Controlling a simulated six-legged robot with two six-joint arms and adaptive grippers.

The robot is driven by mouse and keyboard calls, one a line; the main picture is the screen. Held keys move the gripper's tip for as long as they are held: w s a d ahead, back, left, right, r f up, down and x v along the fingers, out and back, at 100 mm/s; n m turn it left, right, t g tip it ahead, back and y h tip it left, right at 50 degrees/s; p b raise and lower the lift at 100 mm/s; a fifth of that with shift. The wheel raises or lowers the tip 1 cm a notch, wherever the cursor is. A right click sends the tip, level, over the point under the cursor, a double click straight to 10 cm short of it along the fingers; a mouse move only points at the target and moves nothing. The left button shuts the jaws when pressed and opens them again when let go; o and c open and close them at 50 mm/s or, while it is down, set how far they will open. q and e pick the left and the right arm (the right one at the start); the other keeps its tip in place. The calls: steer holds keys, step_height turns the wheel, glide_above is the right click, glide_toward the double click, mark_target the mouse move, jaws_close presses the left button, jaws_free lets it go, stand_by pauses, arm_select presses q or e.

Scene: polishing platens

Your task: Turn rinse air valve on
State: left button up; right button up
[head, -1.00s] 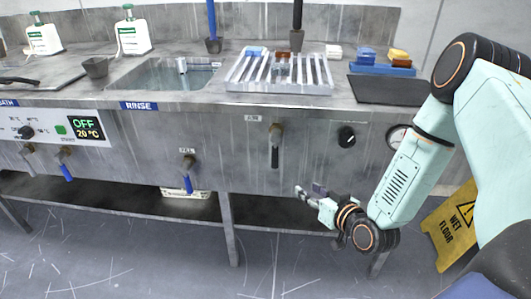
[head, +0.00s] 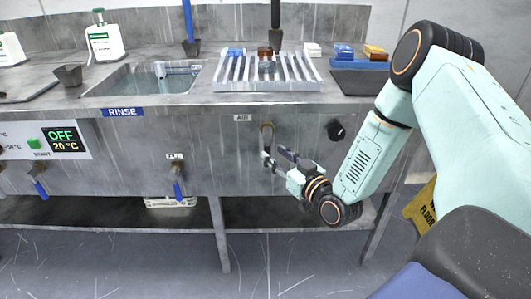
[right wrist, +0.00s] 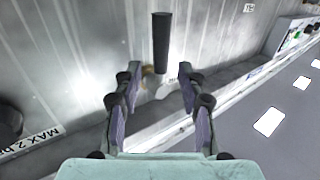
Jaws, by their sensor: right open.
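The rinse air valve (head: 267,130) is a brass fitting on the steel front panel, right of the "AIR" label. In the right wrist view, the black handle (right wrist: 161,42) shows beyond and between the open fingertips (right wrist: 158,75). I see no clear contact with it. My left gripper is not in view.
A black knob (head: 336,130) sits on the panel right of the valve. A blue-handled valve (head: 177,180) is to the left, below the rinse sink (head: 150,78). A slotted rack (head: 266,85) stands on the counter above. A yellow wet floor sign (head: 422,210) stands at right.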

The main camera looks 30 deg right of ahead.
mark_target(269, 150)
steer(key=shift+w+a+b, duration=0.1)
steer(key=shift+w+b, duration=0.6)
steer(key=shift+w, duration=1.45)
jaws_close()
